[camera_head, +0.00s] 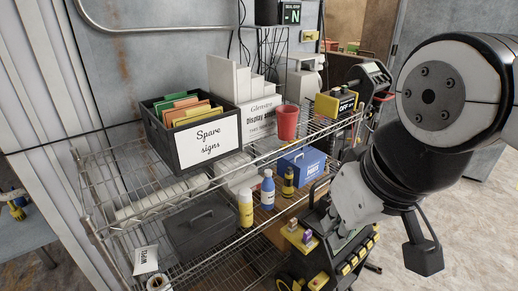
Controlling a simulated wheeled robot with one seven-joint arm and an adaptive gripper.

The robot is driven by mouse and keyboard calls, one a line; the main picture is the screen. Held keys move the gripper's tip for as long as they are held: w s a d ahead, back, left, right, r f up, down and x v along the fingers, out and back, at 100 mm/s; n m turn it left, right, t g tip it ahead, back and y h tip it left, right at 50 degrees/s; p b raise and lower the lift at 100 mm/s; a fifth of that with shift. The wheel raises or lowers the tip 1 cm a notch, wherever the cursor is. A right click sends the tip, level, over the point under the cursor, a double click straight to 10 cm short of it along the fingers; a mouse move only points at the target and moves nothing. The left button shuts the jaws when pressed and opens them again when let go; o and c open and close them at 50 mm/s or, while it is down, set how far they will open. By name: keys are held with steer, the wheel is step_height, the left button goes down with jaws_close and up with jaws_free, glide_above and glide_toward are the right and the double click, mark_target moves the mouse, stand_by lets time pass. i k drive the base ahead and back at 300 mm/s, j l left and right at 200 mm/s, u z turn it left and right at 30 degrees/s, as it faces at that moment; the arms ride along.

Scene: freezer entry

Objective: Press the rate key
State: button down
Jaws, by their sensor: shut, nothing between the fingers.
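A device with a small screen (372,77) stands higher up, beyond the rack's right end. No key label is readable, so I cannot tell which key is the rate key. My arm fills the right side and covers part of the lower machine's surroundings. Contact with anything is not visible.
A wire rack (98,196) holds a "Spare signs" box (193,133), a red cup (287,122), a blue box (302,167), bottles (267,189) and a dark grey case (202,225). A yellow-black unit (335,103) sits at its upper right. Floor (468,215) is clear at right.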

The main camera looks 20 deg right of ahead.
mark_target(354, 261)
steer(key=z, duration=0.9)
steer(key=i+l+u, duration=0.15)
steer(key=l, duration=0.2)
steer(key=k+j+u, duration=0.25)
steer(key=k, duration=0.1)
